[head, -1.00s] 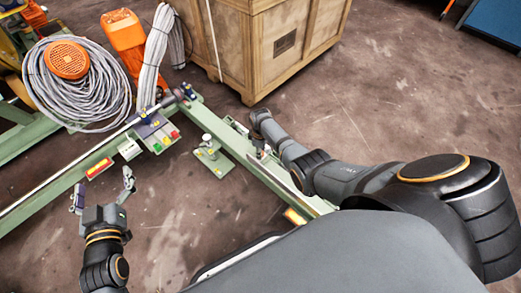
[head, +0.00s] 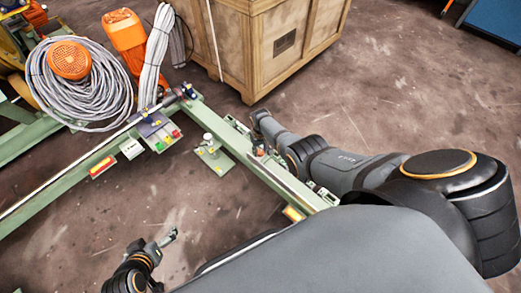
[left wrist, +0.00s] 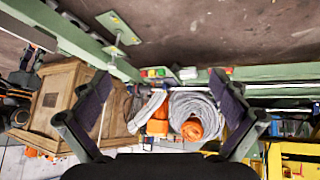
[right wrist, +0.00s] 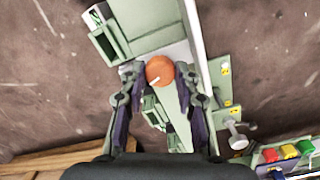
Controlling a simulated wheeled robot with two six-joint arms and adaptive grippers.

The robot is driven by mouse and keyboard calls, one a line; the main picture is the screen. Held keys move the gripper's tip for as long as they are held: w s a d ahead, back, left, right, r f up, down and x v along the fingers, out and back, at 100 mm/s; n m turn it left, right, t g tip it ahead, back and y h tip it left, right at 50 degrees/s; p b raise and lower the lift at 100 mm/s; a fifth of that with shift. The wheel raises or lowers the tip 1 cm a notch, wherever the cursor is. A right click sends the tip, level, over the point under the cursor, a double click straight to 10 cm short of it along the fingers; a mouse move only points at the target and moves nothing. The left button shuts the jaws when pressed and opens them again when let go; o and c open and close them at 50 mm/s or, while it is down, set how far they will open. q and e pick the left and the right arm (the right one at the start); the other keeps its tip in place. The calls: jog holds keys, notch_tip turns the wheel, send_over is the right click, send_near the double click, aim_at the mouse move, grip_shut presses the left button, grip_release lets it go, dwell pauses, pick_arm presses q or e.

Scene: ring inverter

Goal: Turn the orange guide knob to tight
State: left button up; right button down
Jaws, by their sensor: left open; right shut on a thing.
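The orange guide knob (right wrist: 159,68) is round, with a white mark pointing down and left in the right wrist view. It sits on a pale plate of the green rail. My right gripper (right wrist: 159,76) is shut on it, one finger on each side. In the head view my right forearm reaches over the rail and the grip is hard to make out. My left gripper (head: 155,240) is open and empty over the floor, near the bottom of the head view. Its spread fingers show in the left wrist view (left wrist: 160,88).
The green frame (head: 60,180) runs across the floor with a rod along it. A small button panel (head: 158,130) has coloured buttons. A wooden crate (head: 285,40) stands behind the rail. Coiled grey hose (head: 75,95) and orange motors are at upper left.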

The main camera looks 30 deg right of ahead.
aim_at(261, 152)
pick_arm(q)
jog(key=shift+s+d+f+g, duration=0.1)
jog(key=shift+s+f+g, duration=0.4)
jog(key=shift+s, duration=0.45)
pick_arm(e)
jog(key=shift+m, duration=1.4)
pick_arm(q)
jog(key=shift+f, duration=0.15)
pick_arm(e)
jog(key=shift+s, duration=0.1)
jog(key=c, duration=1)
grip_release()
pick_arm(q)
jog(key=shift+s, duration=0.1)
jog(key=shift+s+f, duration=0.1)
pick_arm(e)
jog(key=shift+r, duration=0.1)
notch_tip(261, 152, up, 12)
jog(key=shift+f, duration=0.1)
